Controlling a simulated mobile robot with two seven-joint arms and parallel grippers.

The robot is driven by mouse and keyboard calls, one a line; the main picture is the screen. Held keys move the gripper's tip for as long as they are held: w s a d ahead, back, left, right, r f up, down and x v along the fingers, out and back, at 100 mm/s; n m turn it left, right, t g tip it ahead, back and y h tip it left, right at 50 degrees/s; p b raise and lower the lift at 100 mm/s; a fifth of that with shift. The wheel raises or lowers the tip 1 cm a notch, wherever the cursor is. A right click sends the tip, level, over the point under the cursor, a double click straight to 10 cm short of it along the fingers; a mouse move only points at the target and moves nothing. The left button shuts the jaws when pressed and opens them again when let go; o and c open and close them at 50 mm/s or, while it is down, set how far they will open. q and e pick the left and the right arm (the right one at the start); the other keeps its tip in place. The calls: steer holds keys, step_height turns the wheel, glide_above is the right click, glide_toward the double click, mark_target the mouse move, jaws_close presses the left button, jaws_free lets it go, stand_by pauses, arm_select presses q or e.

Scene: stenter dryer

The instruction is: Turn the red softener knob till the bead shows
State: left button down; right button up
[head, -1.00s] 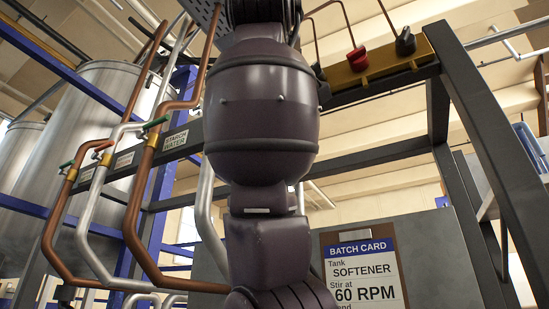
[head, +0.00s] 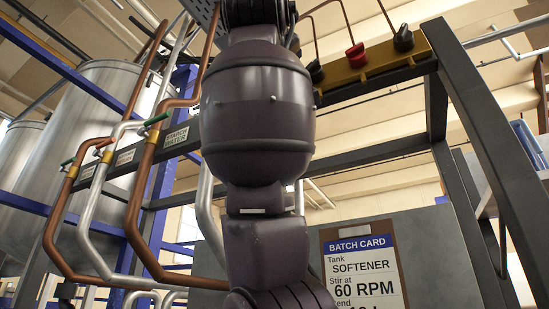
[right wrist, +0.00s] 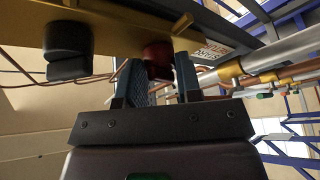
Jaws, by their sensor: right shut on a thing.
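In the right wrist view a red knob (right wrist: 158,57) hangs under the brass-coloured rail (right wrist: 122,18), between the two blue-padded fingers of my right gripper (right wrist: 158,75), which is shut on it. The fingers hide much of the knob, and no bead can be made out. In the head view my large dark arm covers the left end of the rail (head: 372,70) and hides the right gripper. A red knob (head: 355,53) on the visible part of the rail has no gripper on it. My left gripper is not in view.
Black knobs flank the red one in the head view, at right (head: 403,38) and beside my arm (head: 316,70). A black knob (right wrist: 68,50) is close left of my right gripper. Below hangs a SOFTENER batch card (head: 362,268). Pipes (head: 140,200) and tanks stand left.

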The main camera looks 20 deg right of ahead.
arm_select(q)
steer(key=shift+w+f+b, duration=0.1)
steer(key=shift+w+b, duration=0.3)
arm_select(e)
steer(key=shift+w+a+f+m+g+h, duration=0.15)
steer(key=shift+m+h, duration=0.45)
steer(key=shift+m, duration=0.6)
steer(key=shift+s+d+r+m+g+h, duration=0.15)
steer(key=shift+m+h, duration=0.45)
steer(key=shift+m, duration=0.6)
steer(key=shift+w+a+f+m+g+h, duration=0.2)
steer(key=shift+m+h, duration=0.4)
steer(key=shift+m, duration=0.6)
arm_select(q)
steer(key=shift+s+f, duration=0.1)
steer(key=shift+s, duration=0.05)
arm_select(e)
steer(key=o, duration=0.9)
steer(key=shift+c, duration=0.2)
steer(key=shift+o, duration=0.3)
steer(key=shift+s+d+r, duration=0.1)
steer(key=shift+s, duration=0.05)
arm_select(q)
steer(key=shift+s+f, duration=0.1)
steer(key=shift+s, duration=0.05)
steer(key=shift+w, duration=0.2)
